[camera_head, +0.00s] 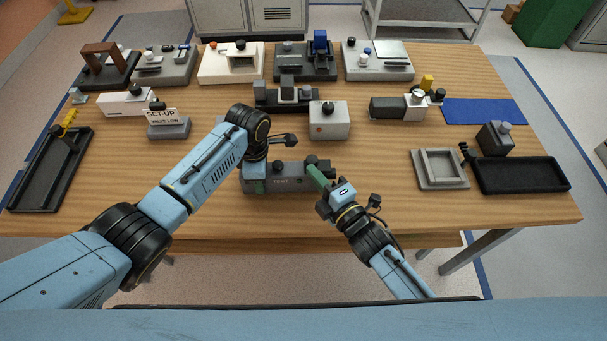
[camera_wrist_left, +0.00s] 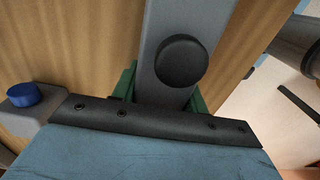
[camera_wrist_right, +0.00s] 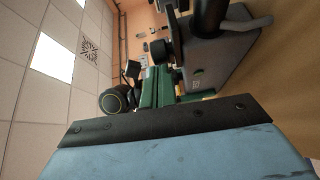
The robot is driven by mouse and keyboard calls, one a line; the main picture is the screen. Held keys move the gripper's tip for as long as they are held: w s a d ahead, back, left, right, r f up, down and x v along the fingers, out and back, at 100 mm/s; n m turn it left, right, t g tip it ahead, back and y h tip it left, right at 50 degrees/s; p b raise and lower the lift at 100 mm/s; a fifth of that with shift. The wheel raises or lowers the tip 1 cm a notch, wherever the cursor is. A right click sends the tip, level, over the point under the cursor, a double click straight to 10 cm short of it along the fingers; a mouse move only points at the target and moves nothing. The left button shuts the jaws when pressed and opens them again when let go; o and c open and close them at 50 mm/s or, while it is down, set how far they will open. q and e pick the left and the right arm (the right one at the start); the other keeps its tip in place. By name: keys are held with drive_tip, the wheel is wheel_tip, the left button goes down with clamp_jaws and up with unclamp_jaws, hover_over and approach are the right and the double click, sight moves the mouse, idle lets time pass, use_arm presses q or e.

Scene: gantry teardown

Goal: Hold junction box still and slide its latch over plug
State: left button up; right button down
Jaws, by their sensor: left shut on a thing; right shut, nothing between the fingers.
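The junction box (camera_head: 290,184) is a long dark grey box near the table's front middle, with lettering on its front and dark knobs on top. My left gripper (camera_head: 257,185) is shut on its left part; the left wrist view shows the green fingers (camera_wrist_left: 160,88) on both sides of a grey body with a round black knob (camera_wrist_left: 180,62). My right gripper (camera_head: 316,174) is shut and empty at the box's right end, beside a black knob (camera_head: 311,160). The box (camera_wrist_right: 220,62) is close to its fingers (camera_wrist_right: 155,88) in the right wrist view; contact is unclear. I cannot tell latch from plug.
A white box (camera_head: 329,120) and a dark fixture (camera_head: 287,96) stand behind the junction box. A grey block with a "SET-UP" sign (camera_head: 161,116) is at left. A grey frame (camera_head: 440,169) and black tray (camera_head: 522,175) lie at right. The wood between is clear.

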idle(0.3)
drive_tip(key=s+d, duration=0.2)
drive_tip(key=s, duration=0.9)
drive_tip(key=shift+s+d, duration=0.2)
drive_tip(key=shift+d, duration=0.1)
drive_tip(key=shift+r, duration=0.1)
